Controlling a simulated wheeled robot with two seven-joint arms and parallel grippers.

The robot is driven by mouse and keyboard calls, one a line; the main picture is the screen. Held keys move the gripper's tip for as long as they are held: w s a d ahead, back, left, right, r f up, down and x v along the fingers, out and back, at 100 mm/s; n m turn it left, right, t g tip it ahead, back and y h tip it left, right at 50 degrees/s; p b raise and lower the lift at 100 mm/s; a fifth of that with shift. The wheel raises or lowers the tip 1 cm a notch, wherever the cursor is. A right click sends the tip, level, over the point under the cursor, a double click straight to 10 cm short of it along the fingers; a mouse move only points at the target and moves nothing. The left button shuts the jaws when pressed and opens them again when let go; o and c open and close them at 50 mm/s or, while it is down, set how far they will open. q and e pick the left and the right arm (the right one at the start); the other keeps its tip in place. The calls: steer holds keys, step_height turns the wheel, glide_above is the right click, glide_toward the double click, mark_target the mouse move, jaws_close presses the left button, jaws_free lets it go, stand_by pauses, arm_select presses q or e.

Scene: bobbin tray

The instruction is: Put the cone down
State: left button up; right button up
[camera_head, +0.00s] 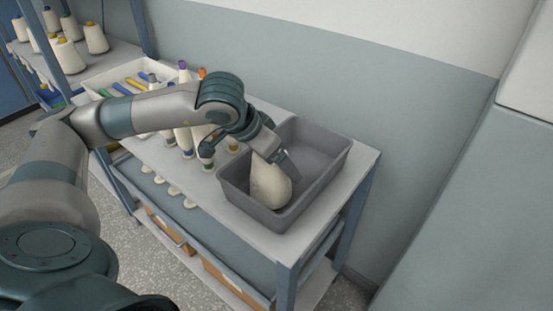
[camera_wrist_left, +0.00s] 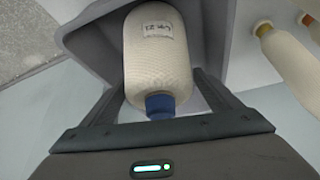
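The cone (camera_head: 270,186) is cream-coloured yarn. In the left wrist view the cone (camera_wrist_left: 157,50) shows a printed label and a blue tip that points toward my palm. My left gripper (camera_head: 274,160) has one finger on each side of the cone, close against its yarn, and appears shut on it. The cone is inside the grey bin (camera_head: 322,190), tilted, near the bin's left end. Whether its base touches the bin floor is hidden. My right gripper is not in view.
The bin stands at the right end of a table (camera_head: 363,160); its right part is empty. Several cones (camera_head: 184,141) with coloured tips stand left of the bin, below my left arm. A white tray (camera_head: 92,84) lies farther left. A wall rises behind.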

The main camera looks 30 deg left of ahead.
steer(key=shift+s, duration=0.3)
arm_select(q)
steer(key=shift+v, duration=1.2)
steer(key=b+v, duration=0.1)
steer(key=v, duration=0.7)
steer(key=shift+r, duration=0.3)
steer(key=shift+s+r, duration=0.4)
steer(key=shift+r, duration=0.15)
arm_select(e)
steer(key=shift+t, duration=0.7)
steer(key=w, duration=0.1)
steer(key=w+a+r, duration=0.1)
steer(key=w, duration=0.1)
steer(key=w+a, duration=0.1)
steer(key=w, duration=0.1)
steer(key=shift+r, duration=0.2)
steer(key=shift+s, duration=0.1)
